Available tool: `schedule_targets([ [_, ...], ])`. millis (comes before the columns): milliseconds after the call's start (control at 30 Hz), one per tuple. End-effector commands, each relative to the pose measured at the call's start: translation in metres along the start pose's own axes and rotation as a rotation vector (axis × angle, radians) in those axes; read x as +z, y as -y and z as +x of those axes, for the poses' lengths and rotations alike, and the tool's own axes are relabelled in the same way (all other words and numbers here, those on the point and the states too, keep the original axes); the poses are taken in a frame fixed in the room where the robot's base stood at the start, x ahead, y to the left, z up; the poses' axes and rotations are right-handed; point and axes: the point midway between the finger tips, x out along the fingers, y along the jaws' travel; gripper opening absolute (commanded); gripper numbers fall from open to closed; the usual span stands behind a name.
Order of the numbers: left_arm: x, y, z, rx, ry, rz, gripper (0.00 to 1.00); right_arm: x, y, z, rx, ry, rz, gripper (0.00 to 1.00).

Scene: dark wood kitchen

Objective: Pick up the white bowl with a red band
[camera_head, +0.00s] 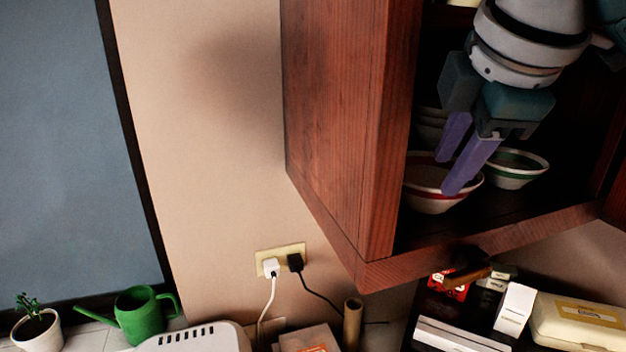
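The white bowl with a red band (421,190) sits on the floor of the open wooden cabinet, near its left wall. Its right part is hidden behind my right gripper. My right gripper (448,175) reaches in from the top right, with its purple fingers pointing down and left. The fingers are spread apart, with a visible gap. The nearer finger overlaps the bowl's rim and side in the picture; the farther one ends over the bowl's back rim. I cannot tell whether either touches it. My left gripper is not in view.
A white bowl with a green band (519,172) stands just right of the red-banded bowl. More stacked bowls (428,128) are behind it. The cabinet's left wall (345,130) is close by. Below are a green watering can (141,314), a potted plant (38,330) and boxes (514,309).

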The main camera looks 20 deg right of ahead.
Motion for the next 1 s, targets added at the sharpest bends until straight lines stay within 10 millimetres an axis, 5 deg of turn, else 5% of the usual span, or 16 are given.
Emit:
schedule_targets([
  [300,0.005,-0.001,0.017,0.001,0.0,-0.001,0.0,0.004,0.009,0.03,-0.009,0.002,0.002,0.4],
  [433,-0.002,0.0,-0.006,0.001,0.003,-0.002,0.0,0.008,0.008,0.039,-0.012,0.007,-0.001,0.4],
  [833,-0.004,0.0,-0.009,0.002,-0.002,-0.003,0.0,0.006,0.008,0.061,-0.003,0.002,0.0,0.4],
  [1000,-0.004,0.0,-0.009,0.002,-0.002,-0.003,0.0,0.007,0.008,0.061,-0.003,0.003,0.0,0.22],
])
